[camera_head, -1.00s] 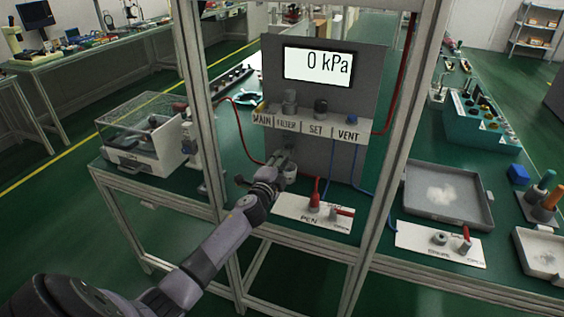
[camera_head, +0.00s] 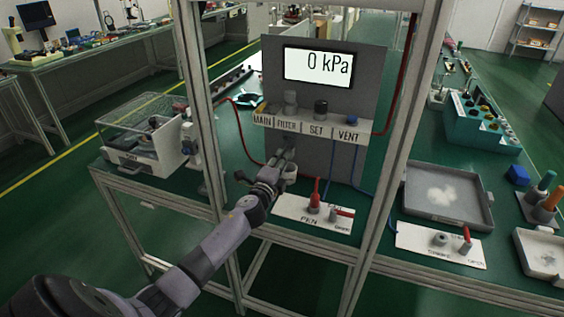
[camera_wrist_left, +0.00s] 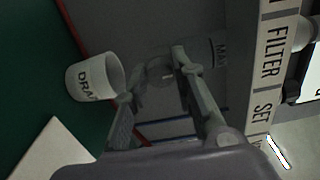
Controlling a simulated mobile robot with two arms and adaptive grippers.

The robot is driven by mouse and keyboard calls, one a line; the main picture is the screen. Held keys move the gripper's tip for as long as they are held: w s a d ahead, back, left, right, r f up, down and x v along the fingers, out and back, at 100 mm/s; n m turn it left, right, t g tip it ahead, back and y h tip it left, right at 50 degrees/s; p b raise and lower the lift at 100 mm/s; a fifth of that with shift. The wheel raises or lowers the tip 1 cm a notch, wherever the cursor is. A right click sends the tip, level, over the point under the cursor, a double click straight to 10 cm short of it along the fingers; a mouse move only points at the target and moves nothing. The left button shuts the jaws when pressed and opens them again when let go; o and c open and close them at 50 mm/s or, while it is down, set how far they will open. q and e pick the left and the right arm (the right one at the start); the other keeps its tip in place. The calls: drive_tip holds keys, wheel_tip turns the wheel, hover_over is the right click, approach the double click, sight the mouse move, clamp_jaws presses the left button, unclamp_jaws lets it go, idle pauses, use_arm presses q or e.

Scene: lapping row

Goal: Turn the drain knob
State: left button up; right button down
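My left gripper (camera_head: 283,158) is in front of the grey panel, below the MAIN and FILTER labels. In the left wrist view its two fingers (camera_wrist_left: 154,78) are spread apart with nothing held between them. A dim, round grey knob (camera_wrist_left: 161,73) shows just beyond the fingertips, partly hidden and hard to make out; it appears to be the drain knob. A white cup (camera_wrist_left: 94,77) with lettering that seems to read DRAIN stands beside the fingers; it also shows in the head view (camera_head: 291,176). My right gripper is not in view.
A labelled shelf (camera_head: 308,128) carrying knobs juts out above the gripper. The display (camera_head: 318,66) reads 0 kPa. Frame posts (camera_head: 206,110) stand on both sides. A white plate with a red-handled valve (camera_head: 314,203) lies in front, and a grey tray (camera_head: 447,220) to the right.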

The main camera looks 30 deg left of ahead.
use_arm(q)
drive_tip(key=o, duration=0.5)
drive_tip(key=shift+c, duration=0.2)
drive_tip(key=v, duration=1.2)
drive_tip(key=shift+s+f, duration=0.1)
